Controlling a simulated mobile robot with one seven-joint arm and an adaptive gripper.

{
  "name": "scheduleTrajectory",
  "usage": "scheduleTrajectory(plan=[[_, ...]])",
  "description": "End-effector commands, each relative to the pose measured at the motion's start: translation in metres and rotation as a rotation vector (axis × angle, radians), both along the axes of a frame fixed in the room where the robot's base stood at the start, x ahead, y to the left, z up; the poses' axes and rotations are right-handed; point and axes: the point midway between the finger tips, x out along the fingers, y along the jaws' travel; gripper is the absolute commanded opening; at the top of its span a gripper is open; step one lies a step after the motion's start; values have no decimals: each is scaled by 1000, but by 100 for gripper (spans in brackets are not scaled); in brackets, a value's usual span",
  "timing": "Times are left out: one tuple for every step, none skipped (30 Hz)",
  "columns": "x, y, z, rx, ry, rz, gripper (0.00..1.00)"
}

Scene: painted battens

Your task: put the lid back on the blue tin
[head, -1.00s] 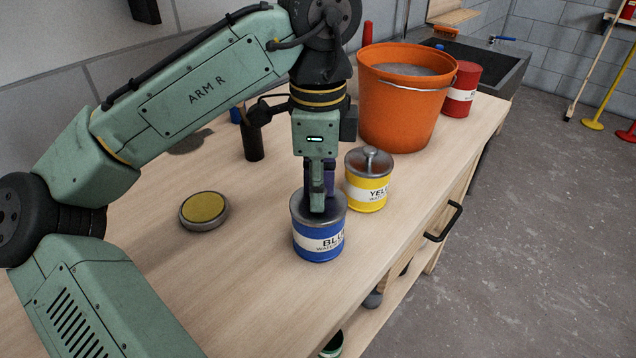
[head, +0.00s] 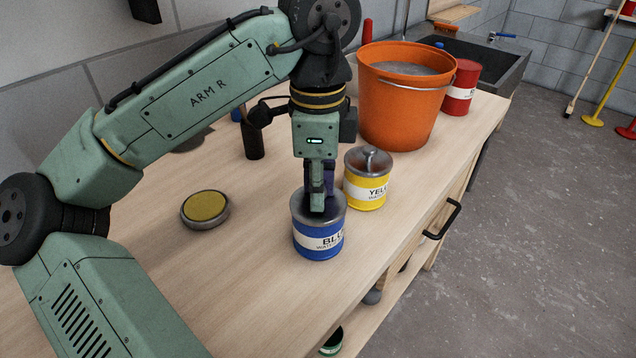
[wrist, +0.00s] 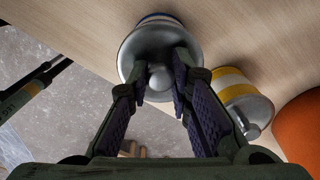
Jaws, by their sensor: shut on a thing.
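The blue tin (head: 308,241) stands upright on the bench, its label facing the front. A grey metal lid (head: 299,205) lies over its mouth and looks about level. In the wrist view the lid (wrist: 160,42) covers nearly all of the tin, with a strip of the blue tin (wrist: 158,17) past its far edge. My gripper (head: 317,207) points straight down above the tin. In the wrist view my gripper (wrist: 161,77) is shut on the lid's round knob. Whether the lid is fully seated all round is hidden by the fingers and the angle.
A yellow tin (head: 364,195) with a knobbed lid stands close behind right. An orange bucket (head: 397,112) and a red tin (head: 462,88) are farther back. A round yellow-topped disc (head: 205,208) lies left. A dark cup (head: 253,142) stands behind. The front edge is near on the right.

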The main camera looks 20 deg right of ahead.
Motion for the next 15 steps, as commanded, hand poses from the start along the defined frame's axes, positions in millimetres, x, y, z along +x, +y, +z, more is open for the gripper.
scheduleTrajectory(plan=[[0,0,0,0,0,0,0],[0,0,0,0,0,0,0],[0,0,0,0,0,0,0],[0,0,0,0,0,0,0],[0,0,0,0,0,0,0],[0,0,0,0,0,0,0],[0,0,0,0,0,0,0],[0,0,0,0,0,0,0],[0,0,0,0,0,0,21],[0,0,0,0,0,0,23],[0,0,0,0,0,0,25],[0,0,0,0,0,0,28],[0,0,0,0,0,0,30],[0,0,0,0,0,0,32],[0,0,0,0,0,0,34]])
